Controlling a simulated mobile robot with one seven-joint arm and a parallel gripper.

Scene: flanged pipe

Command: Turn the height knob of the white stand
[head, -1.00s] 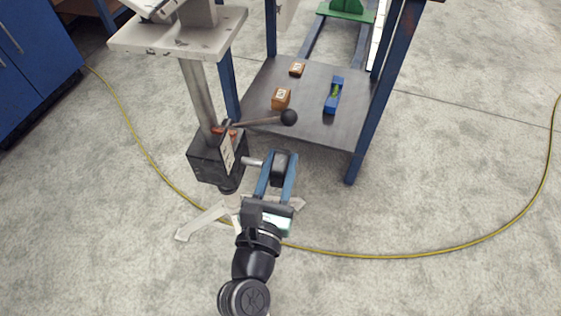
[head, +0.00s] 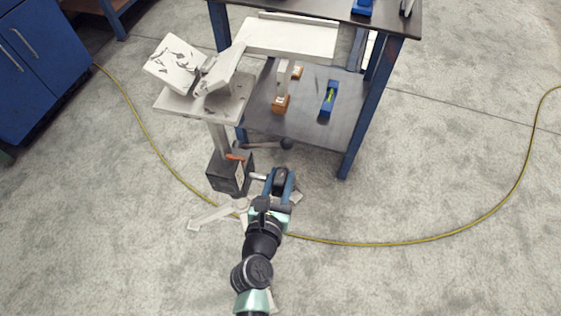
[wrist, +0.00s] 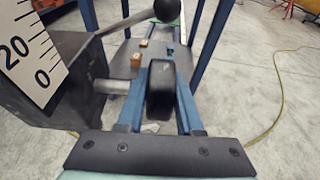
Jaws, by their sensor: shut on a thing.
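The white stand (head: 218,140) is at left centre in the head view, with a pale post rising from a black housing (head: 228,178). The height knob (head: 280,180) is black and sits on a short metal shaft on the housing's right side. It also shows in the wrist view (wrist: 160,92), with the shaft (wrist: 112,86) at its left. My gripper (head: 281,176) is shut on the knob, one blue finger on each side. A white scale plate (wrist: 30,50) marked 20 and 0 is on the housing.
A lever with a black ball (head: 287,143) sticks out above the knob. A yellow cable (head: 370,243) crosses the open floor.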

